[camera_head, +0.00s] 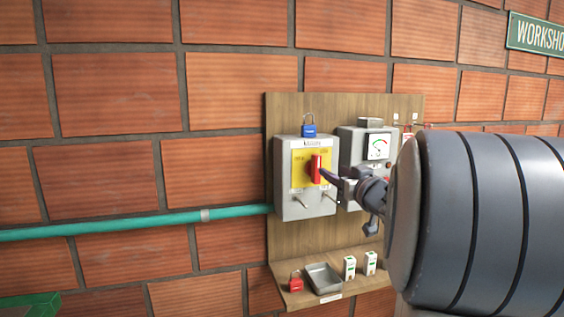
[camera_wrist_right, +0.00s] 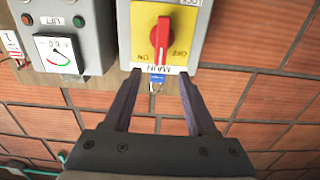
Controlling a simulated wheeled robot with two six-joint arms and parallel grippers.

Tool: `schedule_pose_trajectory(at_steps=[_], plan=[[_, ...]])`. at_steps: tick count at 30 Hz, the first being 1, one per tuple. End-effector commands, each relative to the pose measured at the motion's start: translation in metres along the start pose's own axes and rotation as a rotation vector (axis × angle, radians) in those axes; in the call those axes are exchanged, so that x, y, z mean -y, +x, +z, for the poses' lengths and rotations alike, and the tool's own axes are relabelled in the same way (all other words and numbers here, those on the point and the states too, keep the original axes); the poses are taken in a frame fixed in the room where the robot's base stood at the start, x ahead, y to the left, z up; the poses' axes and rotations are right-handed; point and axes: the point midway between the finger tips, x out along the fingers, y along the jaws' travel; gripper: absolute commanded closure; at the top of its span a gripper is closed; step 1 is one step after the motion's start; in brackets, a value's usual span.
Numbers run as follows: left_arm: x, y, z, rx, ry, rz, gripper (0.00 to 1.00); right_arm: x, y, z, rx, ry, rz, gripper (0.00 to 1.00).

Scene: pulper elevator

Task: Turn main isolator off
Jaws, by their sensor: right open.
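The main isolator is a grey box (camera_head: 304,205) on a wooden board, with a yellow plate (camera_head: 298,175) and a red handle (camera_head: 317,169). The handle stands upright. In the right wrist view, which is upside down, the red handle (camera_wrist_right: 161,38) sits between the ON and OFF marks, above the MAIN label (camera_wrist_right: 152,68). My right gripper (camera_head: 327,175) is open in front of the plate. Its two fingers (camera_wrist_right: 160,80) lie either side of the handle's end in the wrist view; contact cannot be told. My left gripper is not in view.
A blue padlock (camera_head: 309,129) is on top of the isolator. A grey meter box (camera_head: 351,150) stands close at its right. Below, a shelf (camera_head: 312,297) holds a red padlock (camera_head: 296,282), a grey tray (camera_head: 323,279) and small white boxes. A green pipe (camera_head: 130,224) runs left along the brick wall.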

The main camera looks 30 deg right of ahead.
Motion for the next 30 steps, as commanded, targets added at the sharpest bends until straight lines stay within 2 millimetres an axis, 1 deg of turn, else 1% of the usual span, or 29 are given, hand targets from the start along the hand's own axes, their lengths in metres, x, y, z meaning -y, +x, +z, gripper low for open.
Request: schedule_pose_trajectory(at_steps=[9, 12, 15, 21, 28, 29, 30], plan=[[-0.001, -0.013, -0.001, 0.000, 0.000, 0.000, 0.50, 0.002, 0.059, -0.001, 0.003, 0.002, -0.004, 0.43], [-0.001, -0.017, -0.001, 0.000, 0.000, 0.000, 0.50, 0.002, 0.075, 0.001, 0.005, 0.002, -0.002, 0.43], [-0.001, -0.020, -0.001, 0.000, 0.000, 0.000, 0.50, 0.002, 0.087, 0.000, 0.004, 0.002, -0.002, 0.43], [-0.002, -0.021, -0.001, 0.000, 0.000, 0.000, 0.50, 0.002, 0.097, 0.002, 0.003, 0.000, 0.000, 0.43], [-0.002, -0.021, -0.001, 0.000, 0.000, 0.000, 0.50, 0.001, 0.097, 0.002, 0.003, 0.000, 0.000, 0.43], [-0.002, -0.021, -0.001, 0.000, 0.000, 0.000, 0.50, 0.001, 0.097, 0.002, 0.003, 0.000, 0.000, 0.54], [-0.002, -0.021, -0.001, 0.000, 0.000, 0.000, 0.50, 0.001, 0.097, 0.002, 0.003, 0.000, 0.000, 0.69]])
